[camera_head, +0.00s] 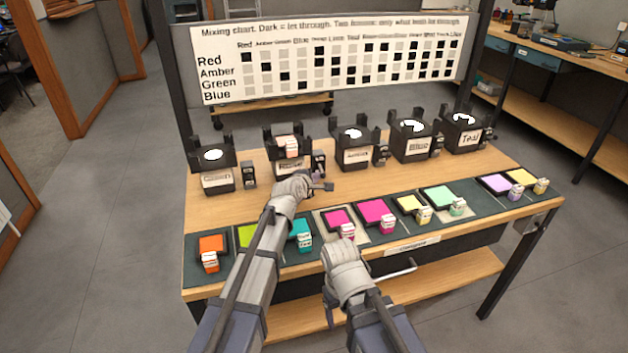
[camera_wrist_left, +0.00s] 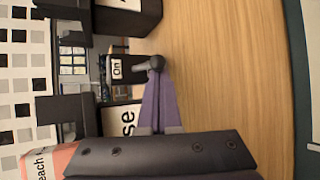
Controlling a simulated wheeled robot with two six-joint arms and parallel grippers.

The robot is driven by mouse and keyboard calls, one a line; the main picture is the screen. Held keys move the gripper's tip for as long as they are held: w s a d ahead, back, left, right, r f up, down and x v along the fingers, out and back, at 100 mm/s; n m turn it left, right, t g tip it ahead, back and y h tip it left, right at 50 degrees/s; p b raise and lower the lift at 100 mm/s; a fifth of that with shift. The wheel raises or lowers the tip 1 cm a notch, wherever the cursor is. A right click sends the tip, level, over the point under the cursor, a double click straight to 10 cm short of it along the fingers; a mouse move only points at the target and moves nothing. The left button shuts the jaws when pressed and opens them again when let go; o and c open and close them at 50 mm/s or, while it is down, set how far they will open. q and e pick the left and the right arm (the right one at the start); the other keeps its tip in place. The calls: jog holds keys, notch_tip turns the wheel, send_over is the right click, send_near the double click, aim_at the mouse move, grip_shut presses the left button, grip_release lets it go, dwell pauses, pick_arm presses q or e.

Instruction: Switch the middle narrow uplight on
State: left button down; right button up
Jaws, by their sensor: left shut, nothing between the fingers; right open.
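Five black uplights stand in a row along the back of the table. The middle one (camera_head: 357,150) has a white disc on top and a small switch box (camera_head: 381,155) at its right. The second from the left (camera_head: 289,158) has a peach slide on it, and its switch box (camera_head: 319,163) is at its right. My left gripper (camera_head: 322,187) is shut and empty just in front of that box. In the left wrist view its purple fingers (camera_wrist_left: 157,95) reach a dark lever (camera_wrist_left: 150,63) beside an "On" label (camera_wrist_left: 117,69); I cannot tell whether they touch.
A mixing chart (camera_head: 330,62) stands behind the uplights. Other uplights are at the far left (camera_head: 215,170), fourth (camera_head: 412,138) and far right (camera_head: 463,132). Coloured slides, such as an orange one (camera_head: 211,244), lie on dark mats along the front.

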aim_at(321, 170)
pick_arm(q)
notch_tip(321, 170, up, 2)
jog(key=g+p, duration=0.1)
jog(key=p, duration=0.2)
jog(key=n+g+p, duration=0.1)
jog(key=g+p, duration=0.1)
jog(key=p, duration=0.2)
jog(key=shift+r+n+g+h, duration=0.1)
jog(key=shift+n+g+h, duration=0.2)
jog(key=shift+s+d+g+p, duration=0.1)
jog(key=shift+s+g+p, duration=0.05)
jog(key=shift+g+p, duration=0.7)
jog(key=shift+r+p, duration=0.2)
jog(key=shift+p, duration=0.1)
jog(key=shift+r+p, duration=0.7)
jog(key=shift+r, duration=0.05)
